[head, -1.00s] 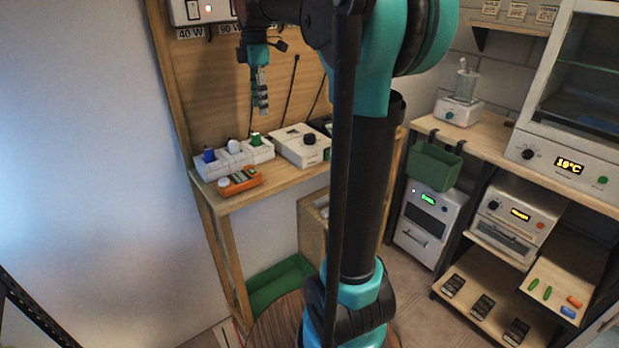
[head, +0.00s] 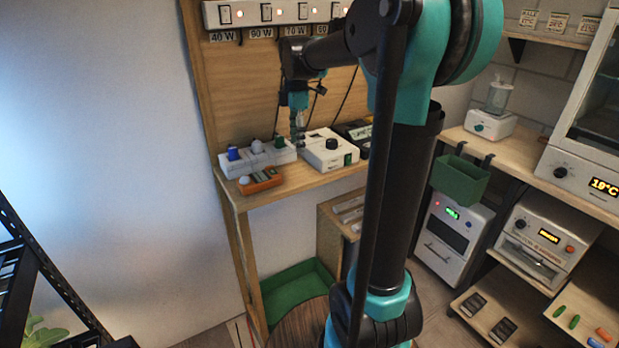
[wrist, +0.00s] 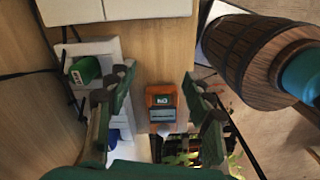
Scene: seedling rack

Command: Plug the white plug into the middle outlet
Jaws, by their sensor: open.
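The white plug (head: 257,146) stands upright in the middle of a white block row (head: 232,168) on the wooden bench, between a blue plug (head: 233,153) and a green plug (head: 279,141). My gripper (head: 297,138) points down, open and empty, just right of the green plug in the head view. In the wrist view my open gripper (wrist: 160,95) has the green plug (wrist: 83,70) and blue plug (wrist: 112,139) on its left. The white plug cannot be made out there; the left finger covers that spot. I cannot tell which socket is the middle outlet.
An orange meter (head: 261,180) lies in front of the blocks. A white box with a black knob (head: 330,149) stands to their right. A switch strip (head: 268,12) runs along the board above, with dark cords below. A green bin (head: 298,285) sits below the bench.

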